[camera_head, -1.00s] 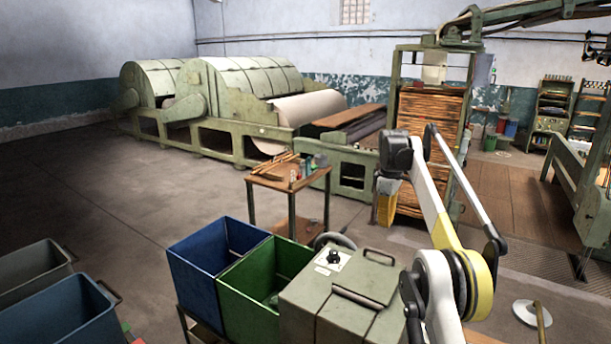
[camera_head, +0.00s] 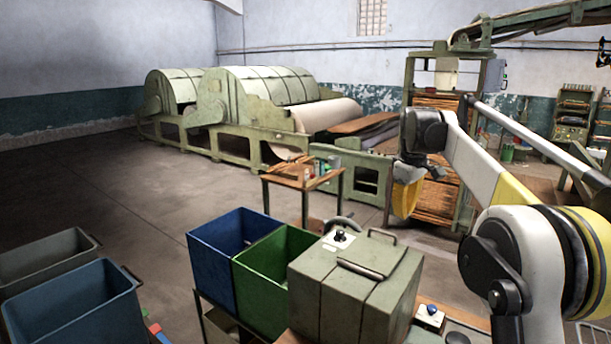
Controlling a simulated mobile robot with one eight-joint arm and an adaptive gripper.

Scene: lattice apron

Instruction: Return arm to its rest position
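My arm (camera_head: 480,168) rises from the lower right corner of the picture. Its white and yellow link slopes up and to the left to a dark joint (camera_head: 425,132). Below that joint hangs a yellow part (camera_head: 405,198), which looks like a further part of my arm. I cannot make out gripper fingers at its end, nor anything held. The arm overlaps the tall slatted rack behind it in the picture, and I cannot tell how far apart they are.
A grey-green metal box (camera_head: 350,290) stands left of my arm's base, with a green bin (camera_head: 262,290) and a blue bin (camera_head: 212,262) beside it. A small wooden table (camera_head: 300,178) stands behind. Large green roller machinery (camera_head: 265,115) lines the back.

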